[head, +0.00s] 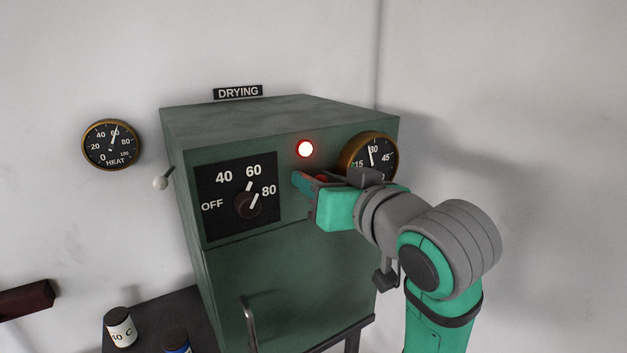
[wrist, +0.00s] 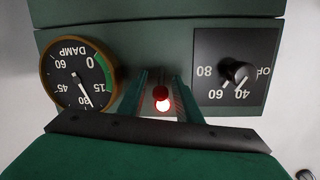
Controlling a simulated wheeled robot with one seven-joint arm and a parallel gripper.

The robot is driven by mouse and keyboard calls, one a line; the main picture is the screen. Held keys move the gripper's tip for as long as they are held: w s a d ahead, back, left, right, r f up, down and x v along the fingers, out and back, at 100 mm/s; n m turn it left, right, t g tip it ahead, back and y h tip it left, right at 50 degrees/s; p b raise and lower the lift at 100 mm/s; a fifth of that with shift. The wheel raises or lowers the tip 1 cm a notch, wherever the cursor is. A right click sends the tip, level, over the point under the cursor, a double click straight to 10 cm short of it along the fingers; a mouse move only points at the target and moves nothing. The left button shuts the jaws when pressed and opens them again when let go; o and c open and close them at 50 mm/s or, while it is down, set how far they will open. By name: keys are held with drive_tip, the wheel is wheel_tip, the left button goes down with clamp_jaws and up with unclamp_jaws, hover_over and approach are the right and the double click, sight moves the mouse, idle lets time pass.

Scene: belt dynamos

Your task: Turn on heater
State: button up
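The heater is a green drying cabinet (head: 285,265) under a DRYING sign. Its dark panel has a dial knob (head: 247,205) marked OFF, 40, 60 and 80; a pale pointer leans up and right, away from OFF. The knob also shows upside down in the wrist view (wrist: 240,72). A red lamp (head: 305,149) glows on the front. My gripper (head: 305,182) is right of the panel, below the lamp. In the wrist view its fingers (wrist: 161,100) stand apart around a small red part (wrist: 160,92) beside the glowing lamp; contact cannot be told.
A DAMP gauge (head: 370,155) sits right of the lamp, partly behind my gripper, its needle near 30. A HEAT gauge (head: 111,144) on the wall reads near 60. Jars (head: 120,328) stand lower left.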

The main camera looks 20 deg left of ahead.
drive_tip(key=v, duration=1.1)
